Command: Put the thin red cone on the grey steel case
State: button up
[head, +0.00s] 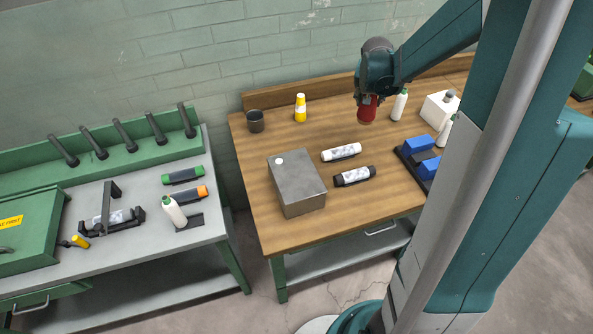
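The grey steel case (303,193) lies on the wooden table, left of its middle, with a small white round spot near the far left corner of its top. A red object (366,113), which I take to be the thin red cone, is upright at the back of the table, right of the case. My gripper (368,99) points down at the red object's upper part and hides its top. The fingers are small and dark here, so I cannot tell whether they are closed on it or only around it.
A dark cup (255,121) and a yellow bottle-like piece (300,108) stand at the back left. A white-labelled roll (342,152) and a black one (355,176) lie right of the case. A white bottle (399,104), white box (436,112) and blue blocks (421,142) are at the right.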

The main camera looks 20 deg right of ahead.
jog(key=s+a+r+n+y+p, duration=0.2)
jog(key=s+a+n, duration=0.2)
jog(key=a, duration=0.8)
jog(key=s+a+r+n+y+p, duration=0.2)
jog(key=s+a+r+n, duration=0.1)
jog(key=a, duration=0.8)
jog(key=s+a+r+n+y+p, duration=0.1)
jog(key=s+a+n, duration=0.4)
jog(key=a, duration=0.7)
notch_tip(320, 180, up, 2)
jog(key=shift+s+a+r+n+t+y+p, duration=0.1)
jog(key=shift+s+a+n+t+y+p, duration=0.25)
jog(key=shift+s+y, duration=0.55)
jog(key=shift+s, duration=0.2)
notch_tip(320, 180, down, 6)
jog(key=shift+f, duration=0.2)
jog(key=shift+d, duration=0.1)
jog(key=shift+f, duration=1.85)
jog(key=shift+f+b, duration=0.15)
jog(key=shift+b, duration=0.2)
